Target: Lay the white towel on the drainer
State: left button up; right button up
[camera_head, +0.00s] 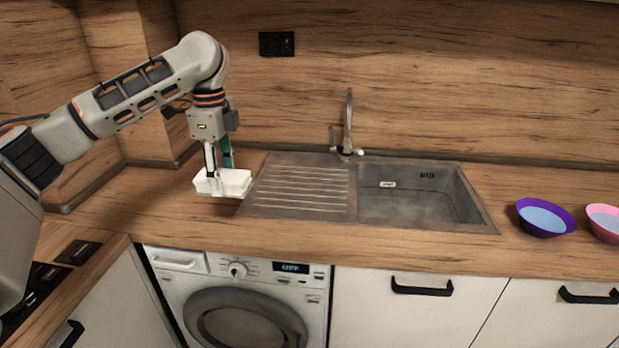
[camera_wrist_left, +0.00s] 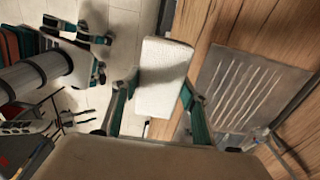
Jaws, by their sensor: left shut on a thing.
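The white towel (camera_head: 223,184) is a small folded block in the head view, just left of the drainer. My left gripper (camera_head: 220,170) points down and is shut on it. In the left wrist view the towel (camera_wrist_left: 163,72) sits between the teal fingers of this gripper (camera_wrist_left: 158,88). It appears held above the worktop; the exact gap is hard to tell. The drainer (camera_head: 300,187) is the ribbed metal board left of the sink bowl, and it is bare. It also shows at the right of the left wrist view (camera_wrist_left: 246,90). My right gripper is in neither view.
The sink bowl (camera_head: 420,203) and tap (camera_head: 348,125) lie right of the drainer. A purple bowl (camera_head: 545,217) and a pink bowl (camera_head: 604,222) stand on the worktop at the far right. A washing machine (camera_head: 240,300) is below. A wooden splashback (camera_head: 430,80) stands behind.

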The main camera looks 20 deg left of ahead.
aim_at(280, 199)
jog(key=i, duration=0.9)
